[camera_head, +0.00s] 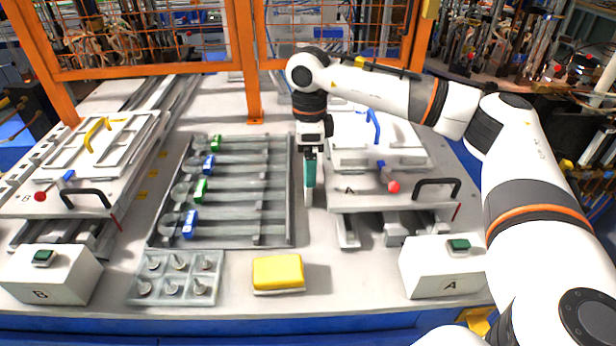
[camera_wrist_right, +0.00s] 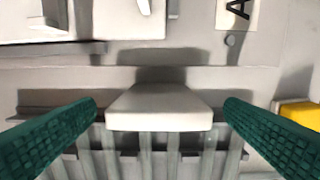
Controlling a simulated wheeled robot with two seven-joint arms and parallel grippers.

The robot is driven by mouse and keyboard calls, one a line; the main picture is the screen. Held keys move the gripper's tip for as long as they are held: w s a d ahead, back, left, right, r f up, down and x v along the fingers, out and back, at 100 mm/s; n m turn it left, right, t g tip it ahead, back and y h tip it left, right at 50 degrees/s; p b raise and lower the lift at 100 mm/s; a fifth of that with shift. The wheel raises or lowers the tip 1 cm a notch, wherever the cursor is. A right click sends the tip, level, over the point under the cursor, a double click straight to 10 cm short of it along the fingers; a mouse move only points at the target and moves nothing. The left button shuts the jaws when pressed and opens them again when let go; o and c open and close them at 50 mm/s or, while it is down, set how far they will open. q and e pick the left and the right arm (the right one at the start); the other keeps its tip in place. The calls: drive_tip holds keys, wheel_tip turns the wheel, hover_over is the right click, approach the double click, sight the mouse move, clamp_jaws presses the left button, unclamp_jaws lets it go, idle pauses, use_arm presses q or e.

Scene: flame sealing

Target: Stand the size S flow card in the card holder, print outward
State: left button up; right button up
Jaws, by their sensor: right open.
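My right gripper (camera_head: 310,185) points down in the gap between the grey rack and machine A in the head view. In the right wrist view its two green ridged fingers (camera_wrist_right: 160,112) stand wide apart. A white block with a sloped top face (camera_wrist_right: 160,105) lies between the fingers, with a clear gap on each side. I cannot tell whether it is the card holder or something else. No print shows on it. I cannot make out the size S flow card in either view. My left gripper is not in view.
The grey rack (camera_head: 270,243) holds several rods with blue and green clips. Machine A (camera_head: 345,198) is close on the right, machine B (camera_head: 20,207) far left. A yellow sponge (camera_head: 278,270), a screw tray (camera_head: 216,257), box A (camera_head: 425,278) and box B (camera_head: 75,280) stand in front.

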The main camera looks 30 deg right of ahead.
wheel_tip(320, 180, down, 4)
drive_tip(key=shift+w+a+r+p, duration=0.1)
drive_tip(key=shift+w+p, duration=0.05)
drive_tip(key=shift+p, duration=0.4)
drive_tip(key=shift+f, duration=0.2)
drive_tip(key=shift+c, duration=0.7)
drive_tip(key=c, duration=1)
wheel_tip(320, 180, up, 9)
drive_tip(key=shift+r+b, duration=0.1)
drive_tip(key=shift+b, duration=1)
drive_tip(key=shift+r, duration=0.45)
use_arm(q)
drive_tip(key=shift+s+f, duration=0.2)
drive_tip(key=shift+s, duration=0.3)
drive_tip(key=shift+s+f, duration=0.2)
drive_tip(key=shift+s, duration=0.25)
